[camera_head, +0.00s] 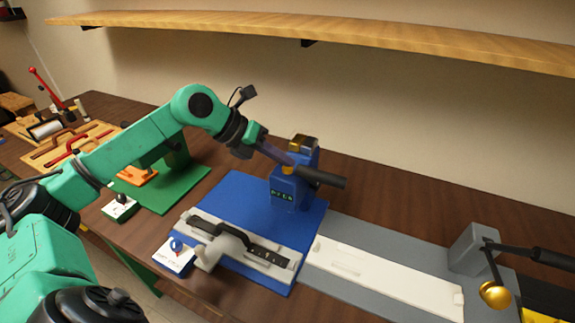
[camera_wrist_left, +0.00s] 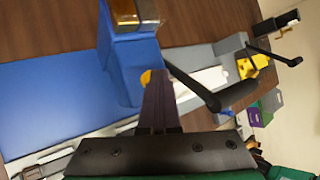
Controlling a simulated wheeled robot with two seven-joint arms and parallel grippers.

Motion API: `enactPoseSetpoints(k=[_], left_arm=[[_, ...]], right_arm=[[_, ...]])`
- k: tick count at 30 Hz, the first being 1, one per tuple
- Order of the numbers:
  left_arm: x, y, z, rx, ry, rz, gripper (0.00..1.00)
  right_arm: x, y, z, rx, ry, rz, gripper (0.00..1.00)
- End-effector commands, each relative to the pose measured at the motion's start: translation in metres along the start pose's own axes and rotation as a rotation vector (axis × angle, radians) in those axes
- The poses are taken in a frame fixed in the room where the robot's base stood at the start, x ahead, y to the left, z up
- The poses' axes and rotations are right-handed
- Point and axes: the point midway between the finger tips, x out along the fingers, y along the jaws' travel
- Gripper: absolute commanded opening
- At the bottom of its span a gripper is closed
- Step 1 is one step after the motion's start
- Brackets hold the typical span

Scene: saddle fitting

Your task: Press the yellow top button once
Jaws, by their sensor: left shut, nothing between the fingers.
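A blue upright machine (camera_head: 290,185) with a green display stands on a blue base plate. A small yellow button (camera_head: 287,170) shows on its upper part, partly covered by my left gripper; it also shows in the left wrist view (camera_wrist_left: 146,77). My left gripper (camera_head: 284,157) is shut and empty, its fingertips right at the yellow button. In the left wrist view the closed fingers (camera_wrist_left: 156,85) overlap the button's edge; whether they touch it I cannot tell. My right gripper is not in view.
A black lever (camera_head: 322,178) sticks out from the machine beside my fingers. A black bar lies in a white fixture (camera_head: 204,226) in front. A grey post (camera_head: 470,248) with a black lever and gold ball stands at right. A wooden shelf (camera_head: 350,30) hangs above.

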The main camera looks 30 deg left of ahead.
Motion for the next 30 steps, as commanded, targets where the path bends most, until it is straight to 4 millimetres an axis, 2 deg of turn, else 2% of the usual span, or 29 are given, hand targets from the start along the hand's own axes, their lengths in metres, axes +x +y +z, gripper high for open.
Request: enactPoseSetpoints(k=[8,18,30], left_arm=[[0.000,0.000,-0.001,-0.001,0.005,0.001,0.00],[-0.014,-0.010,0.010,-0.001,0.004,0.001,0.00],[-0.017,-0.013,0.013,0.000,0.002,0.001,0.00]], right_arm=[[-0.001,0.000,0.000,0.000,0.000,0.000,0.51],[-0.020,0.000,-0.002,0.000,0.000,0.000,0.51],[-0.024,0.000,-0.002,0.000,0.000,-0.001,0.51]])
